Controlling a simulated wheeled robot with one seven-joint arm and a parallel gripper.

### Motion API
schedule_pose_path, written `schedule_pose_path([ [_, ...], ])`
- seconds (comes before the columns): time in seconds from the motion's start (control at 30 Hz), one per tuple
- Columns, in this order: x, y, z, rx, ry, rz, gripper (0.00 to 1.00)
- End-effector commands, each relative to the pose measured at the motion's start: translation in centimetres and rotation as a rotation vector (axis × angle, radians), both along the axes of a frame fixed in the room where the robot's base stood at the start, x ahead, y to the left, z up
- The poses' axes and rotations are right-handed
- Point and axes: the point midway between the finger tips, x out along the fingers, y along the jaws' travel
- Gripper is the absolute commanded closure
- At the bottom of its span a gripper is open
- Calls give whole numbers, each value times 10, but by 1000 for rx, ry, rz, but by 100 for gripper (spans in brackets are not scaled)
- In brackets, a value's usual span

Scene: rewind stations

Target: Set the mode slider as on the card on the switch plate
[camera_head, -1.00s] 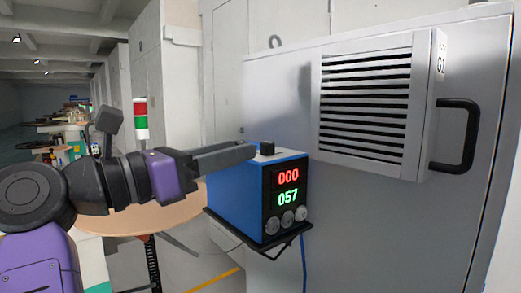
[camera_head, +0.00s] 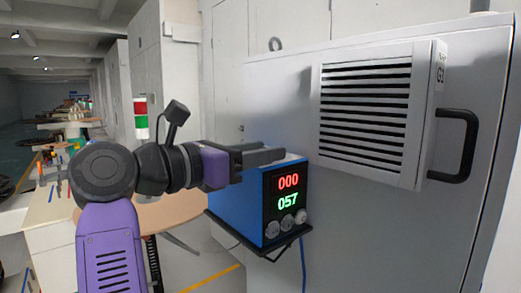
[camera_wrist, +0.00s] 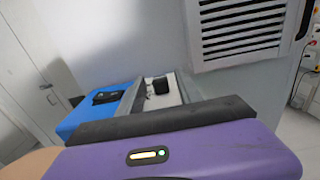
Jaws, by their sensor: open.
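A blue box (camera_head: 237,209) with red "000" and green "057" readouts stands on a black bracket. My gripper (camera_head: 283,153) reaches over its top from the left. In the wrist view my open fingers (camera_wrist: 160,78) lie either side of a small black knob (camera_wrist: 160,86) on a pale plate (camera_wrist: 172,99), which I take for the mode slider on its switch plate. I cannot tell whether either finger touches it. Another black fitting (camera_wrist: 109,97) sits on the blue top, left of the fingers. In the head view my gripper hides the knob. I cannot make out the card.
A grey cabinet (camera_head: 283,110) with a louvred vent (camera_head: 367,112) and black handle (camera_head: 456,146) stands close behind the box. A round table (camera_head: 180,213) is at left below my arm. A red and green signal light (camera_head: 141,118) is farther back.

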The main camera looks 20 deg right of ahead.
Motion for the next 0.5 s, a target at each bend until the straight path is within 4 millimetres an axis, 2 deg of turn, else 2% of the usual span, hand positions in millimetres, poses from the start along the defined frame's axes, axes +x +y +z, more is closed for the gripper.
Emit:
schedule_pose_path([
  [0.1, 0, 0, 0, 0, 0, 0, 58],
  [0.13, 0, 0, 0, 0, 0, 0, 62],
  [0.33, 0, 0, 0, -1, 0, 0, 100],
  [0.5, 0, 0, 0, -1, 0, 0, 100],
])
